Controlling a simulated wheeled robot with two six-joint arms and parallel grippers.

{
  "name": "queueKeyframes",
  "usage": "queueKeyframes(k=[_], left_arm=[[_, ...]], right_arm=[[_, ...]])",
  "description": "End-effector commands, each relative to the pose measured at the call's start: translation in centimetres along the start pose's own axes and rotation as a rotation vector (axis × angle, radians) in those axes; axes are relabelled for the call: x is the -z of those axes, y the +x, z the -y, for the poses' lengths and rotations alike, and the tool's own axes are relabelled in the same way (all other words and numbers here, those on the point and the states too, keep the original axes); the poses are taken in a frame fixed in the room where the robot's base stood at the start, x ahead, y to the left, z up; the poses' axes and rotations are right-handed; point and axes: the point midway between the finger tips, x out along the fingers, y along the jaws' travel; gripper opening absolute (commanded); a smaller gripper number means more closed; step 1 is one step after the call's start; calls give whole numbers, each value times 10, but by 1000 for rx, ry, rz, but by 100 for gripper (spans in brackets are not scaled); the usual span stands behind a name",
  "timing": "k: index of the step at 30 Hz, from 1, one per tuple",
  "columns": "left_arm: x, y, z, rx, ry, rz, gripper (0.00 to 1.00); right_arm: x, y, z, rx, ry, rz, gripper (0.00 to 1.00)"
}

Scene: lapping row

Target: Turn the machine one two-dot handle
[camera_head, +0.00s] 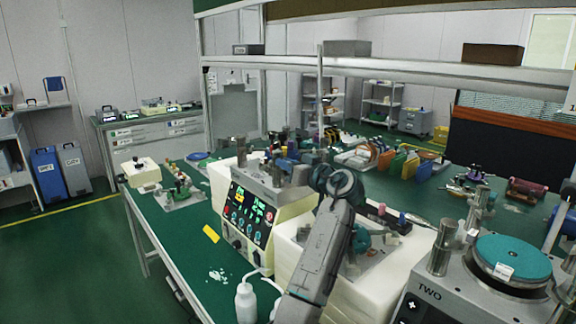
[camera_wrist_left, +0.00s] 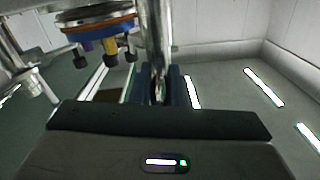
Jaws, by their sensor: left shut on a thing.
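Machine one, a cream machine with a lit dark control panel (camera_head: 250,215), stands left of the middle of the bench in the head view. Its metal top carries posts and small parts, partly hidden behind my left arm. In the left wrist view, my left gripper (camera_wrist_left: 160,88) is shut, with its dark blue fingers around the lower end of an upright metal handle (camera_wrist_left: 157,35). I cannot make out dots on this handle. In the head view my wrist hides much of the grip. My right gripper is not in view.
A machine marked TWO (camera_head: 430,292) with a teal round plate (camera_head: 505,257) stands at the right. A white bottle (camera_head: 246,303) stands before machine one. An orange and blue disc (camera_wrist_left: 98,24) hangs close by in the wrist view. Parts crowd the green bench behind.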

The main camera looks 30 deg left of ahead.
Motion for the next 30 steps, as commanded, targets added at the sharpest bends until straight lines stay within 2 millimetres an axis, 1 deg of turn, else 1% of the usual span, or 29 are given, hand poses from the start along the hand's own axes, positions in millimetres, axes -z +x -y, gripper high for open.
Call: queueKeyframes(k=[1, 3, 4, 11, 14, 16, 17, 20, 21, 22, 24, 30], left_arm=[[0, 0, 0, 0, 0, 1, 21], [0, 0, 0, 0, 0, 1, 35], [0, 0, 0, 0, 0, 0, 37], [0, 0, 0, 0, 0, 0, 37], [4, 0, 1, 0, -1, 0, 37], [10, 0, 2, 0, -2, -1, 37], [14, 0, 3, 0, -3, -1, 37], [30, 0, 6, 0, -3, -1, 37], [38, 0, 7, 0, -3, -1, 37], [38, -3, 9, -2, -3, 1, 37], [31, -18, 21, -3, -4, 2, 37], [29, -54, 54, -4, -4, 3, 37]], right_arm=[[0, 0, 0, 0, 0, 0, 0], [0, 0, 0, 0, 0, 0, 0], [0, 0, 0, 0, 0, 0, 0], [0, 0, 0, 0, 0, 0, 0], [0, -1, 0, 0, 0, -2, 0], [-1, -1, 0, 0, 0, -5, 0], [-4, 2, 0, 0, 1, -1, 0], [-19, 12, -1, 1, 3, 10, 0], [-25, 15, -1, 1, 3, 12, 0], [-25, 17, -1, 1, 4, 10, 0], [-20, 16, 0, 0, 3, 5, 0], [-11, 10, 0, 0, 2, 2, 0]])
